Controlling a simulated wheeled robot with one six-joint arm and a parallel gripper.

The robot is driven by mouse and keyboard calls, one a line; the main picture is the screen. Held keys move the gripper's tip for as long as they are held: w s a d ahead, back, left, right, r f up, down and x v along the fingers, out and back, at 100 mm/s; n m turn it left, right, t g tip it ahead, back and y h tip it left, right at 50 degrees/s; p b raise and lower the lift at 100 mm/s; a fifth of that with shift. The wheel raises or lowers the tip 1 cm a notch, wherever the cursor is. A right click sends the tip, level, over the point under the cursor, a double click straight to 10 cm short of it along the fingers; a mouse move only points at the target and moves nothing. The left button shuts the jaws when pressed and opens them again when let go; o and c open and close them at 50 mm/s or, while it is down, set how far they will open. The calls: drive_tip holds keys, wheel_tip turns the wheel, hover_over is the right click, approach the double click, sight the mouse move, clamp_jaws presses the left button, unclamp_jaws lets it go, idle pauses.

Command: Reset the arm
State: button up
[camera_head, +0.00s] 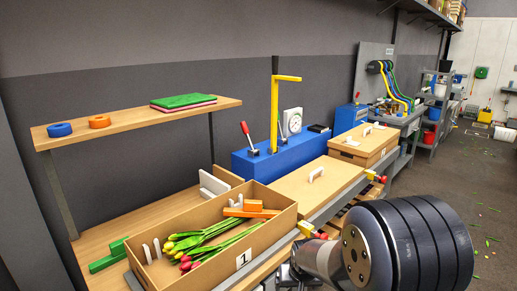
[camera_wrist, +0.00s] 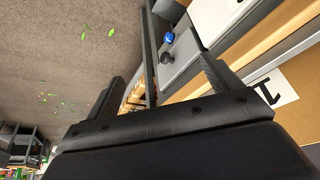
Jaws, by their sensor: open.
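My gripper (camera_wrist: 160,72) shows in the wrist view with its two dark fingers spread apart and nothing between them. Beyond the fingers are a bench edge, a grey panel and the floor. My arm (camera_head: 405,245) fills the lower right of the head view, in front of the bench; the gripper itself cannot be made out there. A cardboard box (camera_head: 222,274) marked 1 holds yellow and red tulips (camera_head: 200,243), lying with their stems to the right, and orange blocks (camera_head: 250,207). A marked cardboard face (camera_wrist: 300,75) shows at the right of the wrist view.
A closed box (camera_head: 365,147) stands farther along the bench. A blue unit (camera_head: 280,155) with a yellow post (camera_head: 275,110) stands behind. A wooden shelf (camera_head: 130,121) holds tape rolls and green and pink sheets. The floor (camera_head: 478,165) at right is mostly open, with scattered leaves.

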wheel_tip(320, 180, down, 5)
drive_tip(key=s+d, duration=0.2)
drive_tip(key=shift+d, duration=0.25)
drive_tip(key=shift+s+f, duration=0.1)
drive_tip(key=shift+f, duration=0.05)
